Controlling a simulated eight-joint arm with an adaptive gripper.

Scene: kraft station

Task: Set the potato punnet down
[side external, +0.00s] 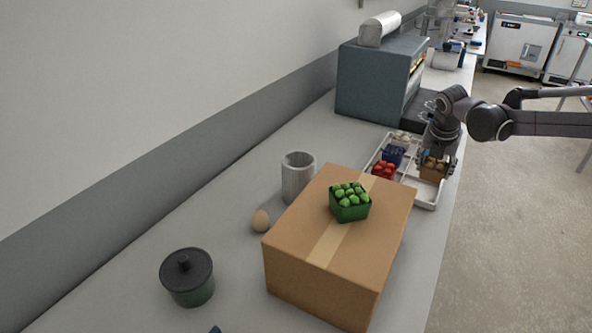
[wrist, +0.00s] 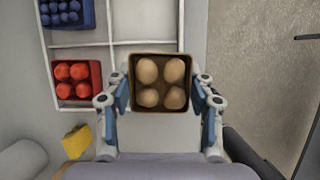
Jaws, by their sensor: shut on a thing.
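The potato punnet (wrist: 160,110), a brown open box with several pale brown potatoes, sits between the two fingers of my gripper (wrist: 161,95) in the wrist view. The fingers are shut on its left and right sides. In the side view the punnet (side external: 432,171) is held upright at the right part of a white divided tray (side external: 425,198), over or in a compartment. I cannot tell whether its base touches the tray floor. The tray (wrist: 122,30) also shows behind the punnet in the wrist view.
A red punnet (wrist: 77,82) and a blue punnet (wrist: 67,14) occupy compartments on the tray's left. A cardboard box (side external: 310,235) bearing a green punnet (side external: 350,208) stands in front. A grey canister (side external: 297,180), dark lidded pot (side external: 188,280) and dark oven (side external: 375,82) stand nearby.

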